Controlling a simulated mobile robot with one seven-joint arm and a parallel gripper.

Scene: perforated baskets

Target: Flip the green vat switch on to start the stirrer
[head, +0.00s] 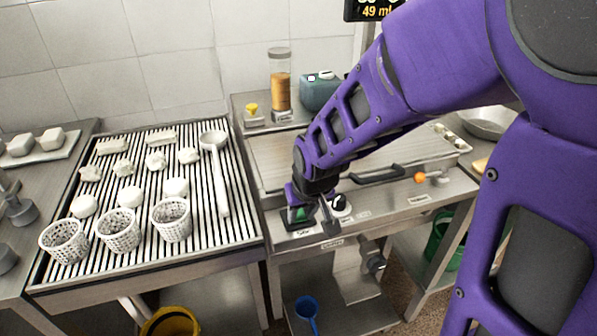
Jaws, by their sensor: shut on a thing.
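The green vat switch (300,214) sits on the front panel of the steel vat (264,205), at the panel's left end. My gripper (311,216) reaches down to it from above, with its fingers closed around the switch. The fingers cover most of the switch, so only a little green shows between them. Whether the switch is on or off cannot be told. The vat's lid (290,150) is down, so the stirrer is not visible.
A black handle (378,175) and an orange-tipped valve (421,178) lie farther right. A slatted drain table (185,240) with perforated baskets (119,231), white cheeses and a ladle (220,180) stands left.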

